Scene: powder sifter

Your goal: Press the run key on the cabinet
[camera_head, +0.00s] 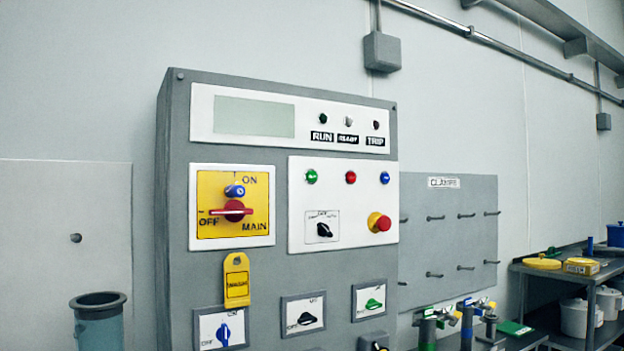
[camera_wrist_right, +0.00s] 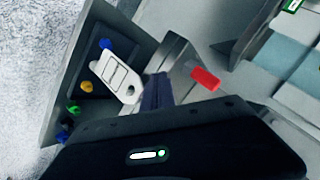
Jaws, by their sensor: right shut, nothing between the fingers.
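The grey cabinet (camera_head: 281,84) stands against the wall in the head view. Its white control plate has a green button (camera_head: 311,176), a red button (camera_head: 351,177) and a blue button (camera_head: 385,177) in a row. No key label is legible beside them; the word RUN stands under a small dark green lamp (camera_head: 323,118) above. My right gripper (camera_wrist_right: 157,90) shows only in the right wrist view, with its dark fingers shut and empty. It is not in the head view, so its distance from the buttons cannot be told. My left gripper is in neither view.
The cabinet also has a red main switch (camera_head: 231,211), a red mushroom button (camera_head: 379,222), a yellow tag (camera_head: 236,279) and several lower knobs. The wrist view shows a dark panel (camera_wrist_right: 97,84) with coloured parts, a white tag (camera_wrist_right: 115,77) and a red piece (camera_wrist_right: 205,79) near the fingers.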

